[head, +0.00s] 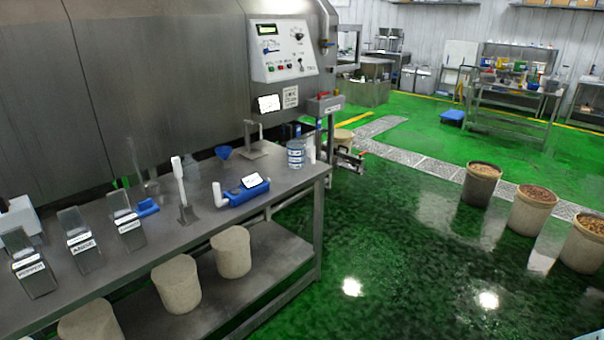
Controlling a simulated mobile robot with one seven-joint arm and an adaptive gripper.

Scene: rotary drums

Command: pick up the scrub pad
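I cannot tell for sure which thing is the scrub pad. A small flat blue piece (147,207) lies on the steel table (180,243), left of an upright white-handled scraper-like tool (181,187). A larger blue block (248,193) with a white end piece and a white label on top lies near the table's front edge, right of that tool. Both blue things look free, with nothing holding them. My gripper is not in view.
Labelled metal scoops or bins (80,240) stand at the table's left. A blue funnel (223,152), a steel stand (256,150) and a labelled jar (295,155) are toward the back right. Beige buckets (232,252) sit on the lower shelf.

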